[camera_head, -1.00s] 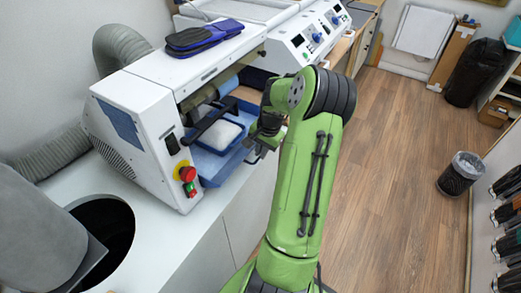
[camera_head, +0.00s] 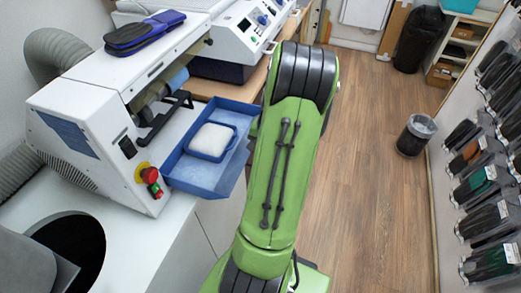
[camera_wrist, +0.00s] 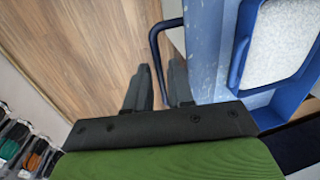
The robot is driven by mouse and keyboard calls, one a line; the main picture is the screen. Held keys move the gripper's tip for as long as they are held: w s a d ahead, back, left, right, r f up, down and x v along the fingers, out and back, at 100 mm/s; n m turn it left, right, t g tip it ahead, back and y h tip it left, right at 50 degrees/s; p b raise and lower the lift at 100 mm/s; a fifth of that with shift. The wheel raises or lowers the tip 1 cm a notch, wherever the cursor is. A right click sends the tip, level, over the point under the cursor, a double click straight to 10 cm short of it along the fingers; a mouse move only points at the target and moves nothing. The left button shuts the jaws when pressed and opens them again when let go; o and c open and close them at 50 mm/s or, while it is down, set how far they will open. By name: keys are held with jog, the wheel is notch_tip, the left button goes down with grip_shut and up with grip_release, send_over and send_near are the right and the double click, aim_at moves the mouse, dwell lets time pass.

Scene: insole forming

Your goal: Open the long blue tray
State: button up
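The long blue tray (camera_head: 190,174) sticks out from the white machine (camera_head: 100,105) on the left, past the counter's front edge. A smaller blue tray (camera_head: 229,148) holding a white pad (camera_head: 211,139) lies inside it. In the wrist view the long tray's wall (camera_wrist: 207,65) is at the right. Its dark blue handle (camera_wrist: 153,42) loops out to the left and runs down between my gripper's (camera_wrist: 160,72) fingers. My arm hides the gripper in the head view.
Blue insoles (camera_head: 145,32) lie on top. The wooden floor to the right is clear up to a waste bin (camera_head: 416,134) and a rack of insoles (camera_head: 485,185).

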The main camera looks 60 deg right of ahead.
jog(key=shift+o, duration=0.9)
notch_tip(320, 180, up, 15)
jog(key=s+p, duration=0.3)
jog(key=shift+r, duration=0.2)
jog(key=shift+d, duration=0.1)
